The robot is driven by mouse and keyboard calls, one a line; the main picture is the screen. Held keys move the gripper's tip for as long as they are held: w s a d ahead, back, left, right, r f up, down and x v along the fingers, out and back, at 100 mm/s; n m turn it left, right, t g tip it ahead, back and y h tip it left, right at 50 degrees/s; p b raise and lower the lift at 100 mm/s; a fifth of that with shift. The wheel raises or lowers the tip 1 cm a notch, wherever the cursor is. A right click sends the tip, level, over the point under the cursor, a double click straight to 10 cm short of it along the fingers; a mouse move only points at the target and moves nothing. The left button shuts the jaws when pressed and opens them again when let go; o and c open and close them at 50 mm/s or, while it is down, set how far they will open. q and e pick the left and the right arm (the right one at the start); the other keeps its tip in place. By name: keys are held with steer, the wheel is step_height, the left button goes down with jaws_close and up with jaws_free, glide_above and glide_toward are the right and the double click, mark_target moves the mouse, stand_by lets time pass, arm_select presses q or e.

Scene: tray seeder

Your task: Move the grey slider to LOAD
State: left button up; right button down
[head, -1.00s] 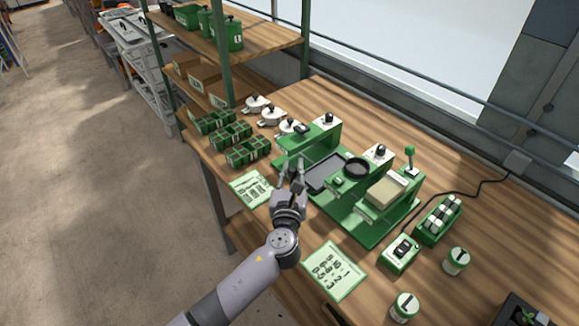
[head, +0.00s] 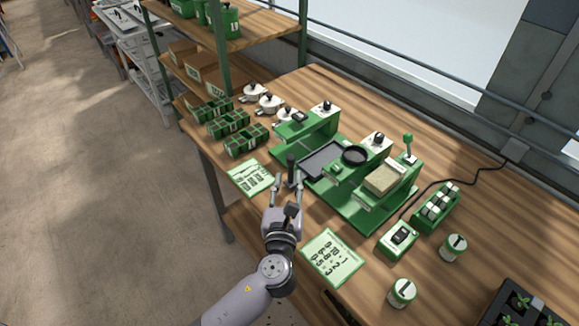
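The green tray seeder (head: 352,205) stands on the wooden bench. A dark grey flat tray (head: 322,160) lies at its left part. A dark upright handle (head: 291,165) stands at the left end of this tray and looks like part of the grey slider; its lower end is partly hidden by my gripper. I cannot read a LOAD mark. My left gripper (head: 288,180) is open with its fingers apart, just in front of the handle. Nothing is visibly held, and I cannot tell whether a finger touches the handle. My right gripper is not in view.
Printed cards (head: 331,257) lie along the front edge. Green pot trays (head: 246,140) and white lidded pots (head: 254,93) stand to the left. A green switch box (head: 398,240), a bottle rack (head: 436,208) and labelled jars (head: 403,292) stand to the right.

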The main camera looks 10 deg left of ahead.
arm_select(q)
steer(key=shift+s+d, duration=0.15)
steer(key=shift+s, duration=0.75)
steer(key=shift+s+d, duration=0.1)
steer(key=shift+s, duration=0.75)
